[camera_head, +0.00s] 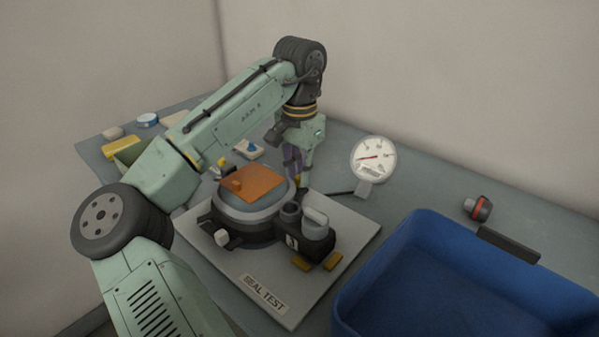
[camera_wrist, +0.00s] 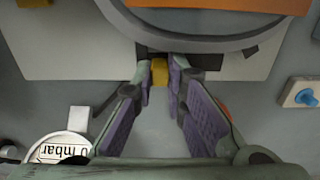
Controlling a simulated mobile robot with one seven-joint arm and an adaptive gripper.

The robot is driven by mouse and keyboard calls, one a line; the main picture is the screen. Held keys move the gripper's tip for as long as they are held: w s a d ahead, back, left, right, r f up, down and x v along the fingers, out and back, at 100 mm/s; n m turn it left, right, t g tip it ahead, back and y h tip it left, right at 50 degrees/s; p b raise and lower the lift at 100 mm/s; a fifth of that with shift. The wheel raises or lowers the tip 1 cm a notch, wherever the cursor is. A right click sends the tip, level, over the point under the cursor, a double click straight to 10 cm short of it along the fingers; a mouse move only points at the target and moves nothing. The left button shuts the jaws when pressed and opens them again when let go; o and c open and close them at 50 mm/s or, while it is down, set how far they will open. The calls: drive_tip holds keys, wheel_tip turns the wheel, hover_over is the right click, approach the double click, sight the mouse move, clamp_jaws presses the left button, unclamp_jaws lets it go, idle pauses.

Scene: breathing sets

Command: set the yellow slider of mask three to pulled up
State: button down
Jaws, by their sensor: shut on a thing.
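Mask three (camera_head: 262,222) lies on the white seal test board (camera_head: 350,245), with a dark body, a grey ring and an orange square plate (camera_head: 255,182) on top. My gripper (camera_head: 297,176) reaches down at the mask's far right side. In the wrist view, the purple-padded fingers of my gripper (camera_wrist: 163,76) are closed around a yellow slider (camera_wrist: 160,73) at the mask's edge. How high the slider sits is not clear.
A round gauge (camera_head: 373,160) stands right of my gripper, near the wall. A large blue bin (camera_head: 420,235) fills the lower right. A dark knob with a red band (camera_head: 478,208) lies behind it. A white block with a blue knob (camera_head: 251,149) and several small items lie at the left.

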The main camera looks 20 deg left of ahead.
drive_tip(key=shift+r, duration=0.1)
drive_tip(key=a+p, duration=0.1)
drive_tip(key=w+a+p, duration=0.1)
drive_tip(key=a, duration=0.1)
drive_tip(key=shift+w+a, duration=0.1)
drive_tip(key=shift+a, duration=0.05)
drive_tip(key=c, duration=1.9)
unclamp_jaws()
wheel_tip(320, 180, up, 12)
drive_tip(key=shift+f, duration=0.1)
drive_tip(key=shift+c, duration=0.3)
